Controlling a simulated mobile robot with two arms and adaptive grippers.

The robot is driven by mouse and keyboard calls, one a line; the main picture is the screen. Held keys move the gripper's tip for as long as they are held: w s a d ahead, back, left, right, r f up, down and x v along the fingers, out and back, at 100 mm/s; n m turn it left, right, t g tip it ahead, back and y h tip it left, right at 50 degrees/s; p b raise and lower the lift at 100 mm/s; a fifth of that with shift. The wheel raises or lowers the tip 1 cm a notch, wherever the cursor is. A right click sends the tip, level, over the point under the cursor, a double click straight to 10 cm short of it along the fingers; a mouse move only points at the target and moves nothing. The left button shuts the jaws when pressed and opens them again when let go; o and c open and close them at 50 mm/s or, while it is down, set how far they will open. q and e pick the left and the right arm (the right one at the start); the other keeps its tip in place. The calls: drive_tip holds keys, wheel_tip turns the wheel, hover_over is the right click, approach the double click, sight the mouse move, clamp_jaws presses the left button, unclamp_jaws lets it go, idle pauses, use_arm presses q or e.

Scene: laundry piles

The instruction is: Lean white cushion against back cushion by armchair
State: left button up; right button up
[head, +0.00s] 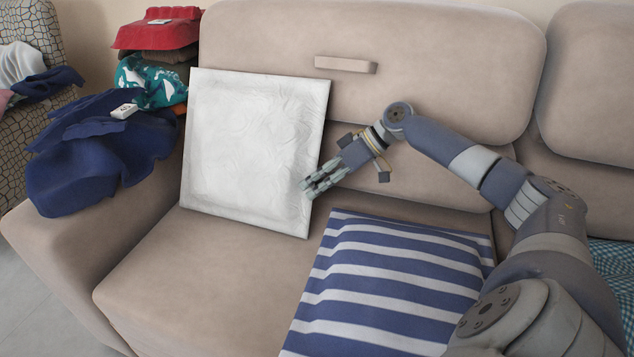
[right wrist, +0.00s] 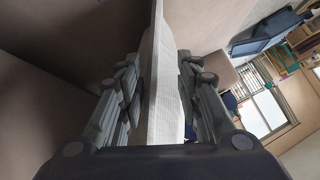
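The white cushion (head: 250,140) stands upright, slightly tilted, at the left end of the sofa in the head view, in front of the beige back cushion (head: 430,60). Its lower edge is at the seat; whether it rests there fully I cannot tell. My right gripper (head: 322,180) is at the cushion's right edge. In the right wrist view the white cushion (right wrist: 163,100) runs between the two fingers of my right gripper (right wrist: 165,85), which close in on both of its faces. My left gripper is not in view. The patterned armchair (head: 40,125) is at the far left.
A blue-and-white striped cushion (head: 385,280) lies on the seat below my right arm. Dark blue clothes (head: 95,160) cover the left armrest, with a red container (head: 158,30) and folded laundry behind. The seat (head: 220,270) front left is bare.

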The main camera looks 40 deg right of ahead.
drive_tip(key=shift+f, duration=0.1)
drive_tip(key=v, duration=1.2)
